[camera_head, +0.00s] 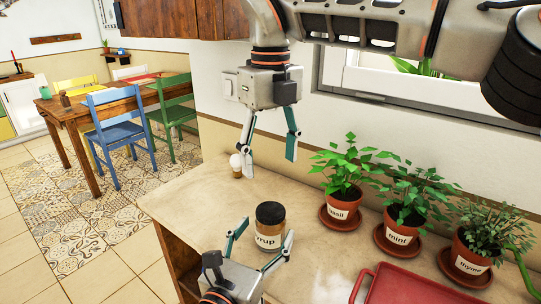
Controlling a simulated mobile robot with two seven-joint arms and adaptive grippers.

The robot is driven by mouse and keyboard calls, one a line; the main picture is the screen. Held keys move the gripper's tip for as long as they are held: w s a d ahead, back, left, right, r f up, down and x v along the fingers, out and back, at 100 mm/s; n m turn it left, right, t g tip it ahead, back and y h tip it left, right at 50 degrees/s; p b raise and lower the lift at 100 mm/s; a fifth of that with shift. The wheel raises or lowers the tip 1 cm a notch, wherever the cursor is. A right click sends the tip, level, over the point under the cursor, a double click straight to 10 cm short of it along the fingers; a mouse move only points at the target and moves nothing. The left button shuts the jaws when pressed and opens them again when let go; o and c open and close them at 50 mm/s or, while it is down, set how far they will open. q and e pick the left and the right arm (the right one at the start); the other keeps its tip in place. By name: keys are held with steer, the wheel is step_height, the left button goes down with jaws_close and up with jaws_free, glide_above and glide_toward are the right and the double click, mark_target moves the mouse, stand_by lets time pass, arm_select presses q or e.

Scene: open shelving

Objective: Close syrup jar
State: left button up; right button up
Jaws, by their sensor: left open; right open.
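The syrup jar (270,228) stands upright on the counter, with a dark upper part and a pale label reading "rrup". I cannot tell whether the dark top is a lid or the jar's open mouth. My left gripper (259,244) is open, its fingers spread on either side of the jar's lower part; contact is unclear. My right gripper (269,166) is open, pointing down behind and above the jar. A small piece with a white ball top and brown base (236,165), perhaps a stopper, is just left of the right gripper's left fingertip, apparently outside the fingers.
Potted basil (341,206), mint (398,236) and thyme (472,256) stand on saucers at the right. A red tray (405,288) lies at the front right. The counter (185,203) is bare left of the jar. A wall and window are behind.

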arm_select(q)
steer(key=v, duration=0.8)
steer(key=shift+s, duration=0.2)
steer(key=shift+a, duration=0.15)
